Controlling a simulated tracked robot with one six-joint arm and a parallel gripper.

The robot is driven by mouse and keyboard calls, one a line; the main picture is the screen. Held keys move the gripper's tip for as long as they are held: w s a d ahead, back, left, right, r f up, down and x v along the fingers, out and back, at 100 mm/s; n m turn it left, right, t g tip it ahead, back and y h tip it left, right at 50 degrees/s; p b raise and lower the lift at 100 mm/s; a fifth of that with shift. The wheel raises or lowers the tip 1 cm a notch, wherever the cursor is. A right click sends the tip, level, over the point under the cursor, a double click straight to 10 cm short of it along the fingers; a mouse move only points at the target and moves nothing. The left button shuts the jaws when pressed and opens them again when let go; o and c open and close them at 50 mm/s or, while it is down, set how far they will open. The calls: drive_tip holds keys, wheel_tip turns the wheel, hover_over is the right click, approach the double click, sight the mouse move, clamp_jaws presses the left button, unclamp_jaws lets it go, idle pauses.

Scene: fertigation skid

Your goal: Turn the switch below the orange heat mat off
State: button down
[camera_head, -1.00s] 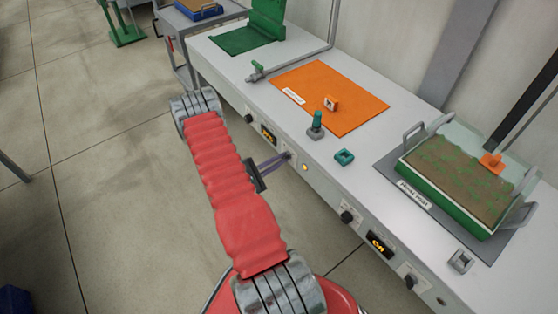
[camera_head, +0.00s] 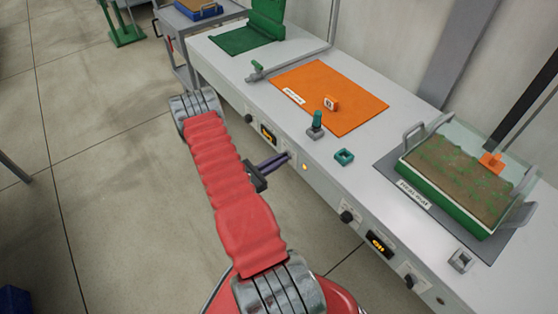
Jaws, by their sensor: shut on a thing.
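My gripper (camera_head: 286,156) reaches the front face between the display and the lamp. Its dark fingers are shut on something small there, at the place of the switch. The switch itself is hidden by the fingers, so its position cannot be read.
A green and grey fitting (camera_head: 316,125) and a teal square ring (camera_head: 344,157) sit near the bench's front edge. Right of them are another display (camera_head: 379,243), black knobs (camera_head: 347,217) and a soil tray (camera_head: 450,185). Open floor lies left of the bench.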

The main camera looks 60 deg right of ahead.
drive_tip(key=n, duration=0.9)
drive_tip(key=shift+s+f, duration=0.15)
idle(0.4)
drive_tip(key=c, duration=1.8)
unclamp_jaws()
drive_tip(key=shift+c, duration=0.2)
drive_tip(key=v, duration=1.4)
drive_tip(key=shift+d, duration=0.1)
